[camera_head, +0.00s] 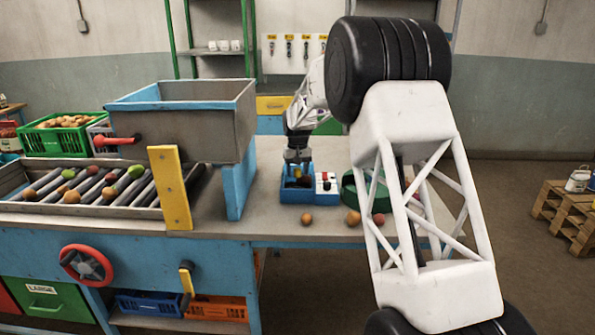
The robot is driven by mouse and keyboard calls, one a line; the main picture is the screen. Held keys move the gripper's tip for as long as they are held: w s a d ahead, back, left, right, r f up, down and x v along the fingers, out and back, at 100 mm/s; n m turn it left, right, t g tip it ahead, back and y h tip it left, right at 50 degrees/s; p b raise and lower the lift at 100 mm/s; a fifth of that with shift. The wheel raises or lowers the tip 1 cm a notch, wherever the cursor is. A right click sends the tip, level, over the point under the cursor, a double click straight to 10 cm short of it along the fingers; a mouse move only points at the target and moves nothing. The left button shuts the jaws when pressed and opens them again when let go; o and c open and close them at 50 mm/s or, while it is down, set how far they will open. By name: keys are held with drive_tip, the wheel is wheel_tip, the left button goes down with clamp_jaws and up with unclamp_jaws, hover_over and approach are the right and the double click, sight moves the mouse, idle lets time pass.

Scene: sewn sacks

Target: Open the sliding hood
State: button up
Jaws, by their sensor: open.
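A small blue box-shaped unit (293,194) stands on the grey workbench (280,232), with a white panel (326,184) carrying red and dark buttons on its right side. My gripper (297,172) points down at the back of this unit, small in the picture. Its fingers are open, and their tips are partly hidden by the unit's blue walls. I cannot tell whether they touch it. No part can be told apart clearly as the sliding hood; it may belong to this blue unit.
A dark green ring-shaped container (352,188) sits behind my arm, which covers the bench's right side.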

clamp_jaws()
drive_tip(key=shift+w, duration=5.15)
unclamp_jaws()
drive_tip(key=shift+r, duration=0.15)
